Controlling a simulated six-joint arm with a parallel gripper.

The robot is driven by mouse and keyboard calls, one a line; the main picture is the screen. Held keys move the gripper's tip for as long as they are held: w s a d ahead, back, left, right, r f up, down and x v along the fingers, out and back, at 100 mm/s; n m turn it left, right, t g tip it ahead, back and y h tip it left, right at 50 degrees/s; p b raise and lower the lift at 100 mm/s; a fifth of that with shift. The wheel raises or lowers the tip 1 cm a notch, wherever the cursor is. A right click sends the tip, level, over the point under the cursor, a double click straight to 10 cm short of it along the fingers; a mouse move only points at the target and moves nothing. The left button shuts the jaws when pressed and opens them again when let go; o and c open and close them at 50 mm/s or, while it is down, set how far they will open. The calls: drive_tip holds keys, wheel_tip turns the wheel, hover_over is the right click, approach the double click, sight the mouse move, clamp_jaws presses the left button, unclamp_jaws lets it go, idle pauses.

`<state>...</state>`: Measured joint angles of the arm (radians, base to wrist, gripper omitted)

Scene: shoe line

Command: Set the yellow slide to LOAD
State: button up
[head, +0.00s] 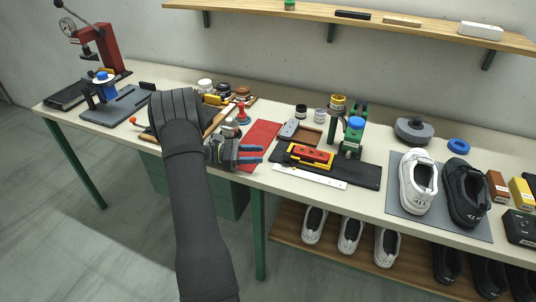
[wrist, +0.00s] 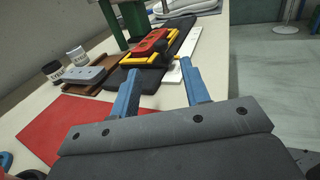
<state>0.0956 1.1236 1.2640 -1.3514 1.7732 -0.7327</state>
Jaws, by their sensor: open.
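The yellow slide (head: 293,157) shows as a yellow frame around a red block (head: 311,154) on a black base (head: 366,175), in front of a green press with a blue knob (head: 355,123). In the wrist view the yellow slide (wrist: 132,58) and red block (wrist: 152,42) lie beyond my fingertips. No LOAD mark is readable. My gripper (head: 259,154) is at the left of the black base, over the bench near the red mat.
A red mat (head: 262,133) lies under and behind my gripper. A brown tray with a grey tool (head: 289,128) and small jars (head: 301,111) stand behind. A white ruler (head: 310,177) lies along the front edge. Shoes (head: 418,182) stand on a grey mat at right.

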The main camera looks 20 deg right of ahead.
sight(287, 153)
drive_tip(key=shift+w+a, duration=0.15)
drive_tip(key=shift+a, duration=0.25)
drive_tip(key=shift+o, duration=0.4)
drive_tip(key=shift+s+r+y, duration=0.3)
drive_tip(key=s+d+m+y, duration=0.1)
drive_tip(key=s+d+r+m+g+y, duration=0.1)
drive_tip(key=d+y, duration=0.1)
drive_tip(key=s+d+r+m+y, duration=0.1)
drive_tip(key=m+y, duration=0.1)
drive_tip(key=shift+s+d+r+g, duration=0.1)
drive_tip(key=shift+d+r+g, duration=0.15)
drive_tip(key=shift+g, duration=0.15)
drive_tip(key=d+r+m+t+y, duration=0.35)
drive_tip(key=r+m+y, duration=0.2)
drive_tip(key=r, duration=0.25)
drive_tip(key=d+r+m+t+y, duration=0.35)
drive_tip(key=r+t+y, duration=0.2)
drive_tip(key=r, duration=0.25)
drive_tip(key=f, duration=1.7)
drive_tip(key=shift+s+a+f, duration=0.2)
drive_tip(key=shift+s+f, duration=0.1)
drive_tip(key=shift+s, duration=0.05)
clamp_jaws()
